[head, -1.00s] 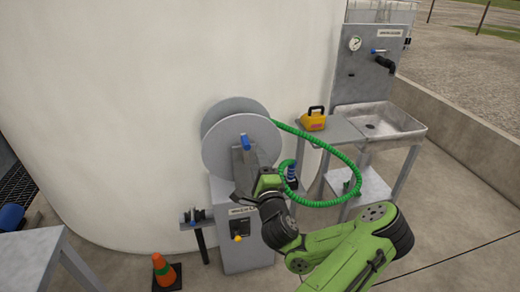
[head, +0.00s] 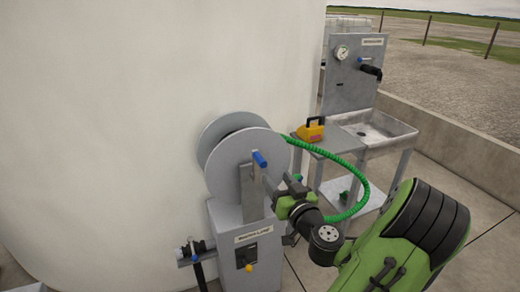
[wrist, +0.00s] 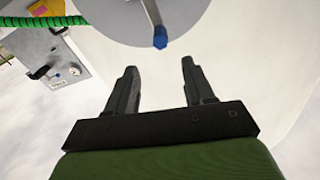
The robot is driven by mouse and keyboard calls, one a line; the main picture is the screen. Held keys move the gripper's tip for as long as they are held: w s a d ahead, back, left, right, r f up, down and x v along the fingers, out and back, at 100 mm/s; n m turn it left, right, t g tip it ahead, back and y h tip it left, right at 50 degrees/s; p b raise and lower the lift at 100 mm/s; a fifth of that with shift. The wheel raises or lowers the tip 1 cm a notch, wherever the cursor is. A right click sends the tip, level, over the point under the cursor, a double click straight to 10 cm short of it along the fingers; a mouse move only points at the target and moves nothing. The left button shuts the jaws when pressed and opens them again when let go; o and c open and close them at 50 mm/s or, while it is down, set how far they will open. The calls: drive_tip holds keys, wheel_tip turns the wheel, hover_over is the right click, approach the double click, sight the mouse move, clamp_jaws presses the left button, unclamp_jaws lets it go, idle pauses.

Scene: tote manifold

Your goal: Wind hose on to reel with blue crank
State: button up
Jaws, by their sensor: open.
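The hose reel (head: 225,172) has two grey discs on a grey cabinet beside the white tank. Its blue crank handle (head: 260,158) sticks out near the top right of the front disc, and it shows in the wrist view (wrist: 160,40) beyond my fingertips, between the two fingers. The green hose (head: 352,172) runs off the reel and hangs in a loop to the right. My gripper (head: 272,187) is in front of the reel, a little below and right of the crank handle. In the wrist view its fingers (wrist: 158,78) are apart with nothing between them.
A yellow knob (head: 249,268) is on the cabinet front. A low concrete wall (head: 440,142) runs along the right.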

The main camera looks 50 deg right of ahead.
sight(258, 156)
drive_tip(key=p+x, duration=0.2)
drive_tip(key=x, duration=0.2)
drive_tip(key=p+x, duration=0.2)
drive_tip(key=x, duration=0.3)
drive_tip(key=p+x, duration=0.2)
drive_tip(key=x, duration=0.3)
drive_tip(key=shift+w+f+p, duration=0.25)
drive_tip(key=shift+f+p, duration=0.05)
drive_tip(key=shift+p, duration=0.05)
drive_tip(key=shift+a, duration=0.1)
clamp_jaws()
